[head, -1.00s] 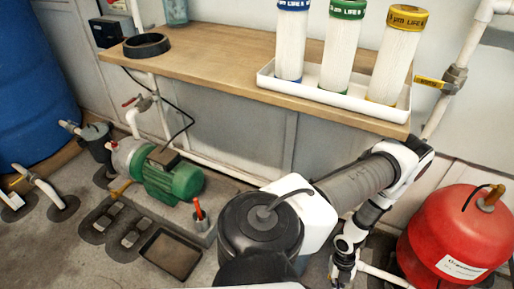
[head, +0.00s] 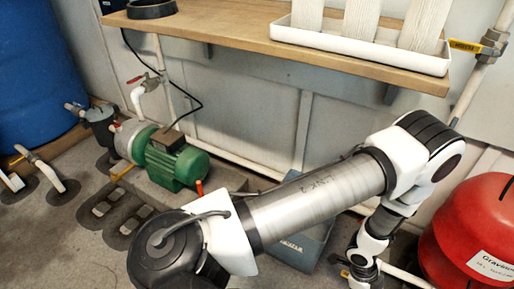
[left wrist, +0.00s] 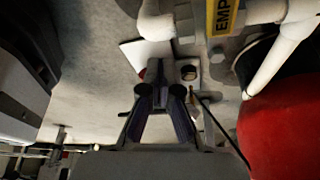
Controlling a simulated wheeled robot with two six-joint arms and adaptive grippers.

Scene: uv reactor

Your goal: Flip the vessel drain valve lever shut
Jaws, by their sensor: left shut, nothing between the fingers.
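The red vessel (head: 480,240) stands at the right edge of the head view, with a white pipe (head: 405,277) running low beside it. In the left wrist view the vessel (left wrist: 290,125) fills the right side. A yellow lever or tag lettered "EMP" (left wrist: 222,17), cut off by the top edge, lies by white pipes there; its exact position is unclear. My left gripper (left wrist: 160,80) is shut and empty, below and left of the yellow piece and apart from it in the picture. In the head view its wrist hangs down left of the vessel; the fingertips are unclear. My right gripper is not in view.
A wooden shelf (head: 230,32) with white filters in a tray (head: 360,47) is above my arm. A yellow-handled valve (head: 466,46) is on the wall pipe. A green pump (head: 175,163) and a blue tank (head: 35,75) are at left. A grey-blue box (head: 302,248) is behind my arm.

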